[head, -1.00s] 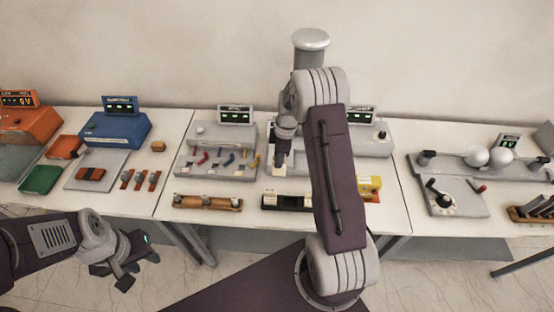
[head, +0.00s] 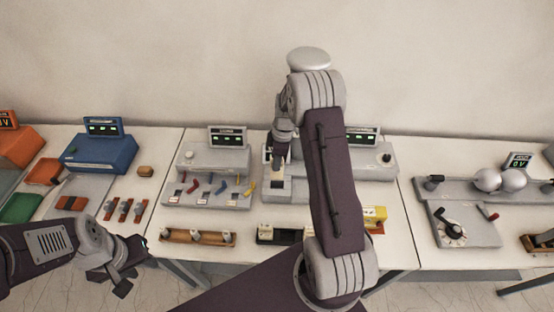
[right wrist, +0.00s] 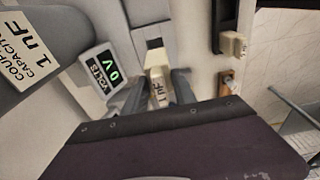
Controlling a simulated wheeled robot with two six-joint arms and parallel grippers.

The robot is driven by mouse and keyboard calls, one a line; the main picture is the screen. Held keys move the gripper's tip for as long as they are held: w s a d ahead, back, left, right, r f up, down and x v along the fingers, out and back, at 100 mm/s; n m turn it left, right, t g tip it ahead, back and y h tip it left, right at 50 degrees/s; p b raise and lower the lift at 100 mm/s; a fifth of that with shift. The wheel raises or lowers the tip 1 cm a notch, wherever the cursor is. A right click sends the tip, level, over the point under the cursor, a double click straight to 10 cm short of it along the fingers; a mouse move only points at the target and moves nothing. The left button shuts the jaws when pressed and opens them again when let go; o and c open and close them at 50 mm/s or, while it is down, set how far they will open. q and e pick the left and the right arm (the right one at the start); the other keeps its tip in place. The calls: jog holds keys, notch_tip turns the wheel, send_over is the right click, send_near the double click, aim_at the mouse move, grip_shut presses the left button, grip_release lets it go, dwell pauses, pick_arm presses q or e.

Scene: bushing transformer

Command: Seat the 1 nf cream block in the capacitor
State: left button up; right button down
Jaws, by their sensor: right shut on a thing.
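My right gripper (right wrist: 160,92) is shut on the cream block (right wrist: 157,85) marked 1 nF, which sits between its two fingers. In the head view this gripper (head: 280,160) is over the grey capacitor base (head: 273,188), partly hidden by my arm. The right wrist view shows a dark slot (right wrist: 153,43) in a grey plate just above the block. The capacitor's grey body (right wrist: 22,58) carries a 1 nF label at the left. Whether the block touches the slot cannot be told. My left gripper (head: 125,265) is empty at the lower left, its fingers apart.
A black tray (head: 278,236) with cream blocks lies in front of the capacitor. A wooden rack (head: 198,237) is left of it and a yellow block (head: 374,213) right. A grey unit with coloured levers (head: 207,178) stands left. Displays (head: 228,136) line the bench.

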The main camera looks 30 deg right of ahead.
aim_at(277, 178)
jog(key=f+b, duration=0.2)
jog(key=f, duration=0.1)
jog(key=f+b, duration=0.2)
jog(key=shift+w+d+f, duration=0.15)
jog(key=shift+w+f, duration=0.1)
jog(key=shift+f+b, duration=0.3)
jog(key=shift+b, duration=0.05)
dwell(1.4)
jog(key=shift+f+b, duration=2.75)
jog(key=shift+f, duration=0.3)
jog(key=c, duration=0.9)
grip_release()
